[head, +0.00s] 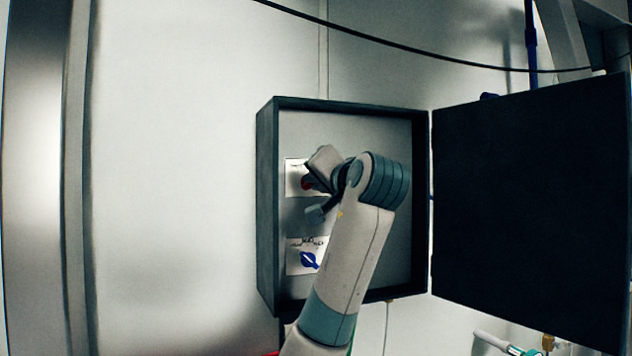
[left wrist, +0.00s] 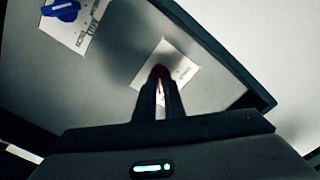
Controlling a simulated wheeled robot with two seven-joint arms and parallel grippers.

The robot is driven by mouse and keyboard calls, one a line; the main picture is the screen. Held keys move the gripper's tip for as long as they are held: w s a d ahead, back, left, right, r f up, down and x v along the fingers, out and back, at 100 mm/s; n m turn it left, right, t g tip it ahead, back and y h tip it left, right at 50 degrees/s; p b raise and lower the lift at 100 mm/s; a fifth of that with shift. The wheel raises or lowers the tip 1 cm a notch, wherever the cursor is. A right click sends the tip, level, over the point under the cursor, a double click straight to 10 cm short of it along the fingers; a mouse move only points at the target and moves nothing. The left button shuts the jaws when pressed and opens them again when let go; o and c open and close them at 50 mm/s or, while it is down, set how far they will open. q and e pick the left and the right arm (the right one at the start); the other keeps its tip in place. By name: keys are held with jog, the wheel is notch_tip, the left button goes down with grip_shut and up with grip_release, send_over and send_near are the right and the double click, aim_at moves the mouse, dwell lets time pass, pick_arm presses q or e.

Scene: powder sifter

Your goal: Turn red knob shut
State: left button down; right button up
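The red knob (head: 307,183) sits on a white label plate (head: 293,178) inside an open dark-framed wall box. My left gripper (head: 312,184) reaches into the box from below and covers part of the knob. In the left wrist view, the two dark fingers (left wrist: 160,92) stand close together on either side of the red knob (left wrist: 158,71). A thin red strip shows between them, and they look closed on it. The knob's exact turn angle is mostly hidden. My right gripper is not in view.
A blue knob (head: 309,260) on a second label sits below the red one; it also shows in the left wrist view (left wrist: 61,10). The box's dark door (head: 530,205) stands open to the right. The box rim (head: 267,205) borders the reach. The left wall is clear.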

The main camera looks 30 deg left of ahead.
pick_arm(q)
jog(key=shift+f, duration=0.1)
jog(key=shift+s+n+b, duration=0.15)
jog(key=shift+n+b, duration=3.9)
jog(key=shift+n, duration=4.95)
jog(key=shift+a, duration=0.1)
jog(key=c, duration=1.8)
grip_release()
jog(key=shift+c, duration=0.2)
